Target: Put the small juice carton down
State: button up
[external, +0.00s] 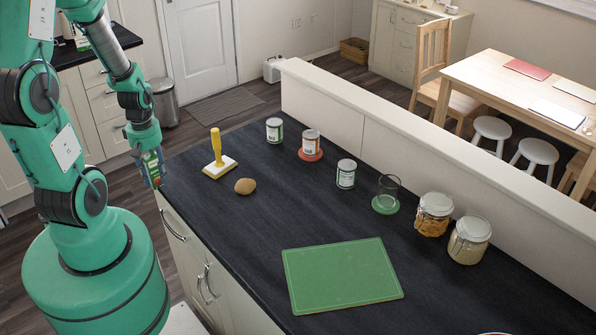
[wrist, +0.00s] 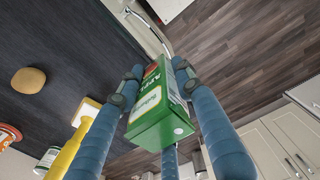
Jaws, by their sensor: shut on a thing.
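The small juice carton (wrist: 158,104) is green with a white and red label reading "APPLE". My gripper (wrist: 156,82) is shut on it, with blue fingers on both sides. In the external view my gripper (external: 153,176) hangs at the left end of the dark counter (external: 225,225), with the green carton (external: 151,159) partly hidden between the fingers. The wrist view shows the counter's edge and the floor behind the carton. I cannot tell the exact gap between carton and counter.
A potato (external: 245,186) and a yellow-handled brush (external: 216,150) stand nearest on the counter. Several cans, a glass (external: 388,188) and two jars (external: 434,213) line the back. A green cutting board (external: 342,275) lies at the front. The counter's left middle is bare.

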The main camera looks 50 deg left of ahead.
jog(key=w+d+r+m+p, duration=0.1)
jog(key=w+d+m, duration=0.1)
jog(key=w+d, duration=0.3)
jog(key=w+d+m+p, duration=0.2)
jog(key=w+d, duration=0.4)
jog(key=w, duration=0.5)
jog(key=w+d+r+m+p, duration=0.1)
jog(key=w+d+m, duration=0.3)
jog(key=w, duration=0.5)
jog(key=shift+w+d+r+p, duration=0.1)
jog(key=shift+d+r+p, duration=0.25)
jog(key=shift+d, duration=0.3)
jog(key=w+d+m+p, duration=0.25)
jog(key=w+d, duration=0.25)
jog(key=d, duration=1)
jog(key=w+d+m+p, duration=0.1)
jog(key=w+d+m, duration=0.3)
jog(key=d, duration=1.1)
jog(key=s+d+f+m+p, duration=0.1)
jog(key=d, duration=0.5)
jog(key=s+d+m, duration=0.1)
jog(key=d, duration=0.6)
jog(key=s+d+f+m+p, duration=0.1)
jog(key=d+m, duration=0.1)
jog(key=d, duration=0.5)
jog(key=shift+s+d+f+p, duration=0.1)
jog(key=shift+s+f+p, duration=0.2)
